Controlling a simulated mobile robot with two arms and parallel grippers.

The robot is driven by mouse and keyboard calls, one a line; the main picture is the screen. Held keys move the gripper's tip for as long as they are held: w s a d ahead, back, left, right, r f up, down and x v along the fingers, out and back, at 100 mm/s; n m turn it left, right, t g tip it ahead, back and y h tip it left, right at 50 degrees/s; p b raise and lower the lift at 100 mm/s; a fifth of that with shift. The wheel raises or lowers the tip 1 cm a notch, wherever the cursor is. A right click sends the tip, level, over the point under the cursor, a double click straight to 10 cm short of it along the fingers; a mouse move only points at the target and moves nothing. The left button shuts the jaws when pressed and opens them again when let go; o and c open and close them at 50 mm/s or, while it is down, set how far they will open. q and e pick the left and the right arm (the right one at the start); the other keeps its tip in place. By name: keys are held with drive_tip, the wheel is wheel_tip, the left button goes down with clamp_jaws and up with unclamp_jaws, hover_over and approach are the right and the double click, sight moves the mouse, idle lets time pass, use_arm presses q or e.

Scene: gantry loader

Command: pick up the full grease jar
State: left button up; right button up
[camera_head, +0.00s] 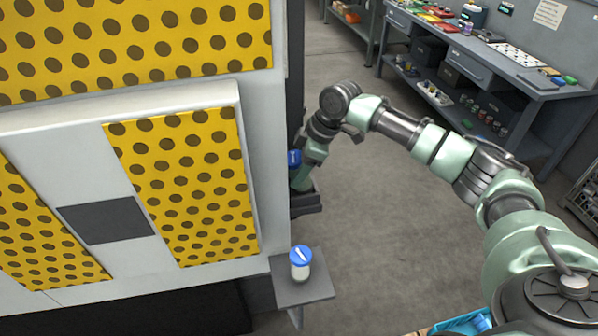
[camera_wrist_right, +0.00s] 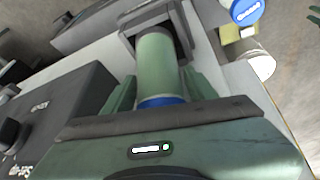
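A greenish jar with a blue lid (camera_wrist_right: 157,65) lies between the two green fingers of my right gripper (camera_wrist_right: 158,92) in the right wrist view. Its far end is at a dark holder, and its lid is close to my palm. The fingers flank the jar closely; whether they press on it I cannot tell. In the head view the blue lid (camera_head: 294,158) shows beside my right gripper (camera_head: 304,170), above a dark ledge. A second jar, whitish with a blue lid (camera_head: 300,262), stands upright on a small grey stand; it also shows in the wrist view (camera_wrist_right: 262,66). My left gripper is not in view.
A large machine with yellow perforated panels (camera_head: 185,180) fills the left. The dark ledge (camera_head: 306,203) juts from its side. The small grey stand (camera_head: 303,290) is below it. A workbench (camera_head: 500,65) with parts stands at the back right. The floor between is clear.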

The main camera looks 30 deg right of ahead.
sight(297, 155)
clamp_jaws()
drive_tip(key=shift+w, duration=0.1)
drive_tip(key=shift+d+r+b, duration=0.2)
drive_tip(key=shift+r+b, duration=0.05)
drive_tip(key=shift+b, duration=0.35)
drive_tip(key=r, duration=0.2)
drive_tip(key=r+b, duration=0.1)
drive_tip(key=r, duration=0.1)
drive_tip(key=r+b, duration=0.1)
drive_tip(key=r, duration=0.1)
drive_tip(key=shift+d+r, duration=0.25)
drive_tip(key=s+d+r, duration=0.1)
drive_tip(key=s+d, duration=0.1)
drive_tip(key=d, duration=0.7)
drive_tip(key=s+d+r+b, duration=0.1)
drive_tip(key=s+d+r, duration=0.1)
drive_tip(key=d, duration=0.7)
drive_tip(key=shift+s+d+r, duration=0.25)
drive_tip(key=shift+s+r, duration=0.05)
drive_tip(key=shift+s, duration=0.25)
drive_tip(key=shift+w, duration=0.1)
